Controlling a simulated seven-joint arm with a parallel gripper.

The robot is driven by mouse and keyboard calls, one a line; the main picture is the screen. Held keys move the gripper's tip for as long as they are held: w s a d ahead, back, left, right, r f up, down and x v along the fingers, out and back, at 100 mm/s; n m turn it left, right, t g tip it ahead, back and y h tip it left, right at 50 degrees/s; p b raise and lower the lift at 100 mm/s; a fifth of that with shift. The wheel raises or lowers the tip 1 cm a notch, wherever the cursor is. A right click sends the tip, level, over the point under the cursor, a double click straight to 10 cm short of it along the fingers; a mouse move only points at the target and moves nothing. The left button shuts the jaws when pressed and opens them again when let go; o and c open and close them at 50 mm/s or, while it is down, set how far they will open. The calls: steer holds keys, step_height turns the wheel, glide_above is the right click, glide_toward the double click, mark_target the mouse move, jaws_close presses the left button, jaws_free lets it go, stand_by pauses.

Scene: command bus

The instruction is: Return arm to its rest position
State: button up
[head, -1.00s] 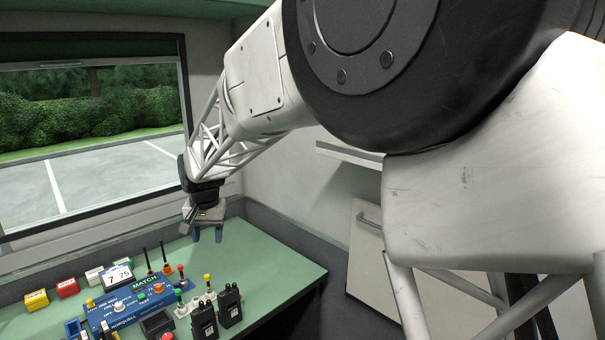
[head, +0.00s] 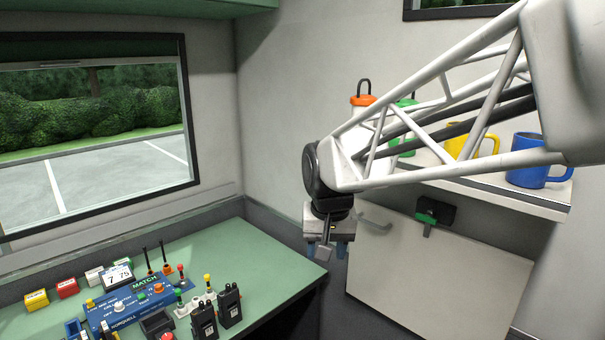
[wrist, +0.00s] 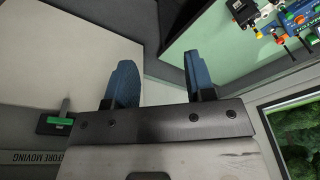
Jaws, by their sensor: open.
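My gripper (head: 329,248) hangs pointing down, just off the right end of the green desk (head: 262,261), in front of a white cabinet door (head: 430,275). In the wrist view its two blue fingers (wrist: 155,78) stand apart with nothing between them. My arm reaches in from the upper right of the head view.
A shelf (head: 500,190) behind my arm holds a yellow mug (head: 470,142), a blue mug (head: 527,172) and bottles, one with an orange lid (head: 362,100). The desk carries a blue panel (head: 125,308) and two black radios (head: 229,306).

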steer(key=s+d+f, duration=0.2)
steer(key=s+d, duration=0.5)
steer(key=s, duration=0.3)
steer(key=s+d+f, duration=0.2)
steer(key=s+d, duration=0.5)
steer(key=s, duration=0.4)
steer(key=shift+f+t+h, duration=0.3)
steer(key=shift+f+t, duration=0.1)
stand_by(0.7)
